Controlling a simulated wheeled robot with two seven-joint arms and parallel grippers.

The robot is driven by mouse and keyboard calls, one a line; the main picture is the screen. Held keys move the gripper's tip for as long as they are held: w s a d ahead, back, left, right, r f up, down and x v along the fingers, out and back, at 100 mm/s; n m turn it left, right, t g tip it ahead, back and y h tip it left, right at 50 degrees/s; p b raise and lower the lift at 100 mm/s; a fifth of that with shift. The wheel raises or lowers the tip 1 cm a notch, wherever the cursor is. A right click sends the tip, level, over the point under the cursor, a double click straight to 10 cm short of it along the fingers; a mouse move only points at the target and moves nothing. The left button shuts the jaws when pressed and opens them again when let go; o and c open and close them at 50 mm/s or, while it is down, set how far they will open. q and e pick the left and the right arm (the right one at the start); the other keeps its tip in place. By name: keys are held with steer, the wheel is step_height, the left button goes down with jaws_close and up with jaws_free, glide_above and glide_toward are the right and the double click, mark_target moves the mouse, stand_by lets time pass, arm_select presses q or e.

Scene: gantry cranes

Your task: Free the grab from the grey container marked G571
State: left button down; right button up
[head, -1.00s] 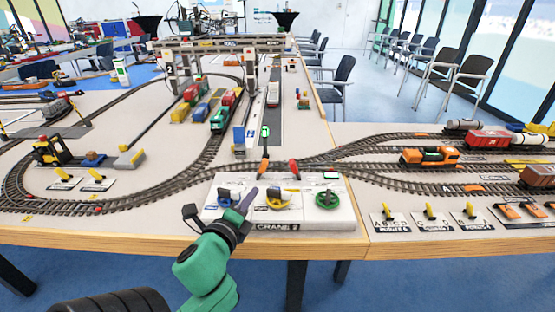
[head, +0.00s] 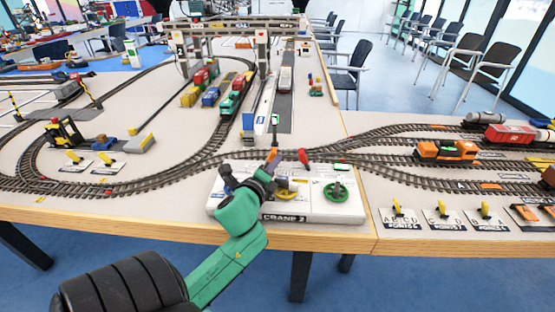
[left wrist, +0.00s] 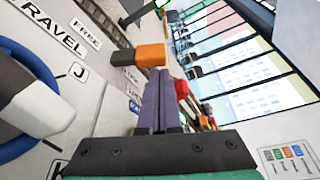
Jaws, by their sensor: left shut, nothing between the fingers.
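My left gripper (head: 270,170) is shut and empty over the CRANE 2 panel (head: 235,208). Its purple fingers (left wrist: 157,104) point at the orange lever (head: 272,156). In the left wrist view the lever's orange end (left wrist: 151,55) is just beyond the fingertips; I cannot tell if they touch. A red lever (head: 303,156) stands right of it. The panel's yellow wheel (head: 284,191) and green wheel (head: 336,192) show; the blue wheel (left wrist: 18,130) is left in the wrist view. The gantry crane (head: 236,23) stands far back. The G571 marking and the grab cannot be made out. My right gripper is not visible.
Curved tracks (head: 180,170) run behind the panel. An orange locomotive (head: 447,150) stands on the right tracks. Yellow point levers (head: 440,210) stand at the front right. A green-lit post (head: 276,121) rises behind the orange lever. Coloured containers (head: 210,96) sit near the gantry.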

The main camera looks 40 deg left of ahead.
arm_select(q)
steer(key=shift+x, duration=1)
steer(key=shift+s+a+r+n, duration=0.15)
steer(key=shift+s+n, duration=0.05)
steer(key=shift+n, duration=0.2)
steer(key=n+t, duration=0.1)
steer(key=s+a+n+b, duration=0.1)
steer(key=n, duration=0.1)
steer(key=shift+r+t, duration=0.1)
steer(key=shift+t, duration=0.3)
steer(key=shift+a+r+n+b, duration=0.15)
steer(key=shift+n+b, duration=0.2)
steer(key=shift+n, duration=0.25)
steer(key=shift+r, duration=0.15)
